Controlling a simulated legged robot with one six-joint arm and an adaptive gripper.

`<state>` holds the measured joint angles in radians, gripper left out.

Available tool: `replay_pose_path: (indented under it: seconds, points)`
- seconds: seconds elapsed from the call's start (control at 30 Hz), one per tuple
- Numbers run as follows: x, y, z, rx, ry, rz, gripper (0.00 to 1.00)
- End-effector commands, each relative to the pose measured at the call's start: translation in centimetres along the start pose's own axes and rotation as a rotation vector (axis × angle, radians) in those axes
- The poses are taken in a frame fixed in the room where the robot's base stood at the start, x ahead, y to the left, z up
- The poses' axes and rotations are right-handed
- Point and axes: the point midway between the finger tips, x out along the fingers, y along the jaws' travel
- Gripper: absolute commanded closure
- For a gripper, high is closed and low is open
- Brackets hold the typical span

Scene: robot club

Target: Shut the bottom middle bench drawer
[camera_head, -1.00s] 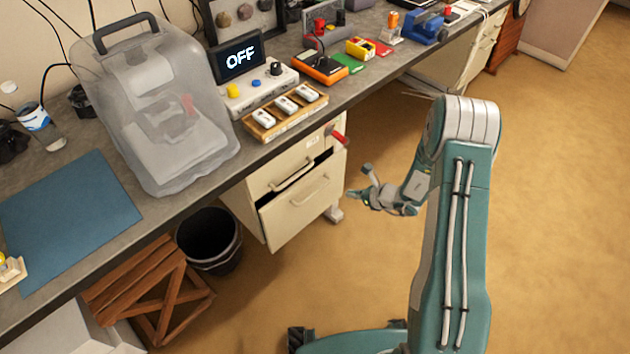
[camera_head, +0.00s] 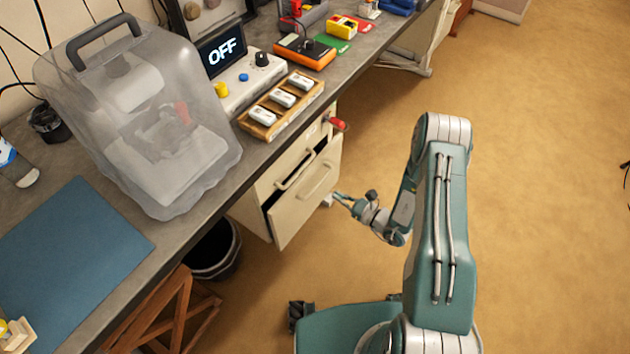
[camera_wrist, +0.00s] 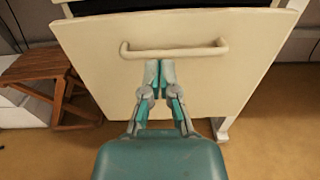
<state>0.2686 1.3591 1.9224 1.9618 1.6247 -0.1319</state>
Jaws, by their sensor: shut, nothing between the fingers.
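The bottom drawer (camera_head: 304,203) of the cream bench cabinet is pulled out, with a dark gap showing behind the top of its front. In the wrist view its drawer front (camera_wrist: 215,82) fills most of the picture, with a bar handle (camera_wrist: 175,51) across its upper part. My gripper (camera_head: 340,198) is in front of the drawer, to its right in the head view. In the wrist view my gripper (camera_wrist: 160,65) is shut and empty, its fingertips just below the handle's bar. I cannot tell whether the tips touch the front.
A black bin (camera_head: 216,250) and a wooden stool (camera_head: 170,310) stand under the bench, left of the drawer. The bench top (camera_head: 175,240) overhangs the cabinet. A red object (camera_head: 337,124) sticks out near the cabinet top. Floor to the right is clear.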

Motion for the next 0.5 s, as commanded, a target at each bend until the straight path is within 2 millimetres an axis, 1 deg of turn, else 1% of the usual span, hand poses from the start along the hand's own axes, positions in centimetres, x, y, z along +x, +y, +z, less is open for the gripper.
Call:
replay_pose_path:
  seconds: [0.03, 0.1, 0.3, 0.5]
  points:
    - [1.2, 0.2, 0.0, -0.002, 0.001, 0.007, 1.0]
    - [2.6, 0.3, 0.0, -0.002, 0.001, 0.007, 1.0]
    - [6.0, 0.0, 0.0, 0.001, -0.002, 0.005, 1.0]
    - [8.1, -0.1, 0.1, 0.004, -0.003, 0.002, 1.0]
